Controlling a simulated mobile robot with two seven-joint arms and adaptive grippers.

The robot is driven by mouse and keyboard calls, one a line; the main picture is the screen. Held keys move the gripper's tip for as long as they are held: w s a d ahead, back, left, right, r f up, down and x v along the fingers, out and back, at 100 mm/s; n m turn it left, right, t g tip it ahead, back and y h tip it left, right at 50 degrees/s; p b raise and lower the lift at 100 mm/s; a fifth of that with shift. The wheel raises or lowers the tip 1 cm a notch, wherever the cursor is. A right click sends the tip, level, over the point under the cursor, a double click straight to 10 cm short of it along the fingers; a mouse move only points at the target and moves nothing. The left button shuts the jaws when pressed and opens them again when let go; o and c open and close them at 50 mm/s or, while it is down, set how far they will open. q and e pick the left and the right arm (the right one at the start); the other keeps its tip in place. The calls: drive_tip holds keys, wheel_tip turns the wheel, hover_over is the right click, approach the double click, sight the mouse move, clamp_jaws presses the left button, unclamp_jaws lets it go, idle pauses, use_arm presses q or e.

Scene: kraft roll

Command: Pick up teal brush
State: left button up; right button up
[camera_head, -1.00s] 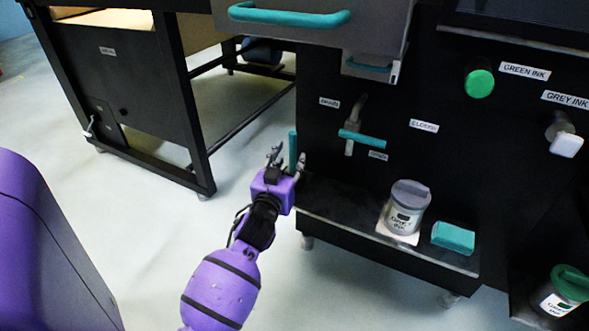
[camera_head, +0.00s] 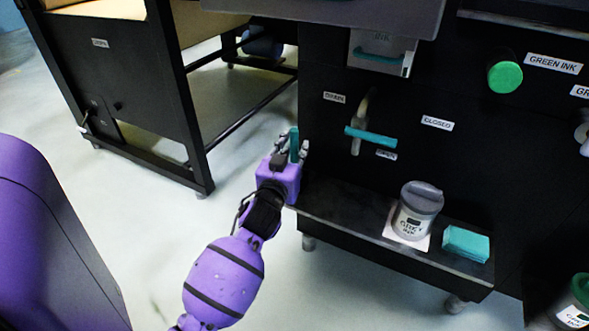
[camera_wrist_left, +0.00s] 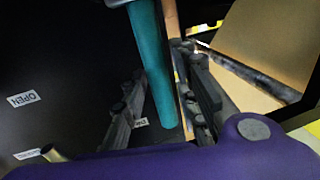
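The teal brush shows as an upright teal handle (camera_head: 294,141) at the left edge of the black machine. Its upper end (camera_wrist_left: 150,50) shows in the left wrist view; I cannot make out its bristles. My left gripper (camera_head: 290,150) is at the handle, with its fingers on either side of it. In the left wrist view my left gripper (camera_wrist_left: 160,68) looks open, with the handle between the fingers and small gaps beside it. My right gripper is not in view.
A grey ink can (camera_head: 417,212) and a teal sponge-like block (camera_head: 466,243) sit on the machine's low shelf (camera_head: 350,215). A teal-handled valve (camera_head: 370,136) is right of the gripper. A black-framed table (camera_head: 125,90) stands to the left.

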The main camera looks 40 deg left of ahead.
use_arm(q)
clamp_jaws()
